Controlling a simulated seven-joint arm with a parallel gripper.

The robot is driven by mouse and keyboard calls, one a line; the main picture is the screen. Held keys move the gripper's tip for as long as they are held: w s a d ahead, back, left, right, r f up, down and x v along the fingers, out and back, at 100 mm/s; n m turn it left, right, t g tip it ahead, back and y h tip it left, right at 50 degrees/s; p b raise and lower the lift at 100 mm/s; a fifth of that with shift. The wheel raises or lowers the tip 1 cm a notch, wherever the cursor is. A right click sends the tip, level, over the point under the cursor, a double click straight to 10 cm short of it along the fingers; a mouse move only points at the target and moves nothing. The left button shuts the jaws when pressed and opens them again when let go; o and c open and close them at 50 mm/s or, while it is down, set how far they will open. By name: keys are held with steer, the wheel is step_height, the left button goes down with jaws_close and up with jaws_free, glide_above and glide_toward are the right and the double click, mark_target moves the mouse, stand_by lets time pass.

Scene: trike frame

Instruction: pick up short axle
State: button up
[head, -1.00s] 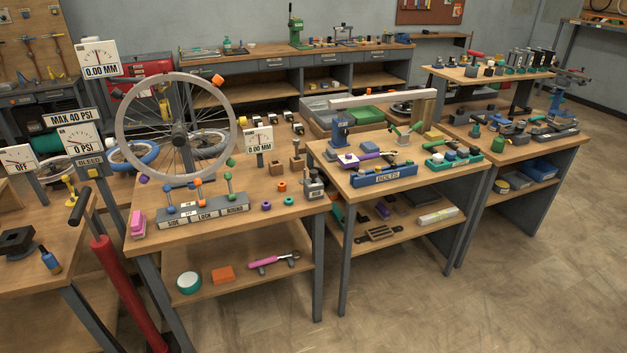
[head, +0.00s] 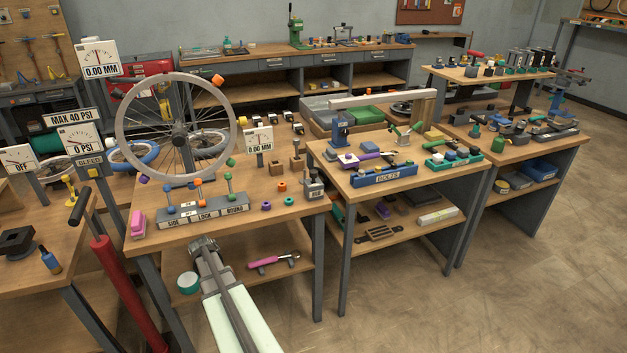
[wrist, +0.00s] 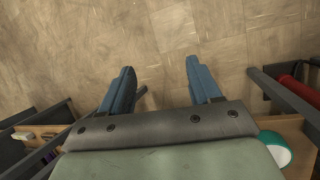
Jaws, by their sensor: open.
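I cannot pick out the short axle for certain in either view; several small parts lie on the benches. In the wrist view my gripper (wrist: 160,66) is open, with two blue fingers apart and nothing between them. Bare floor shows beyond the fingers. In the head view my arm rises from the bottom edge in front of the left bench, its end near the lower shelf. The fingers are not clear there.
The left bench (head: 262,216) carries a spoked wheel (head: 150,130). Its lower shelf holds a teal-and-white roll (head: 188,282) and a pink-handled hammer (head: 273,260). The middle bench carries a blue bolts tray (head: 384,177). A red pump (head: 125,285) stands left. Floor is clear at right.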

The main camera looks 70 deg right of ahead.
steer(key=d+r+m, duration=0.3)
steer(key=d+r, duration=0.5)
steer(key=d, duration=0.2)
step_height(320, 180, up, 32)
steer(key=m+t+h, duration=0.1)
steer(key=m+t, duration=0.3)
steer(key=t, duration=0.1)
glide_above(314, 171)
step_height(314, 171, down, 13)
steer(key=shift+f, duration=0.2)
steer(key=shift+c, duration=0.4)
jaws_close()
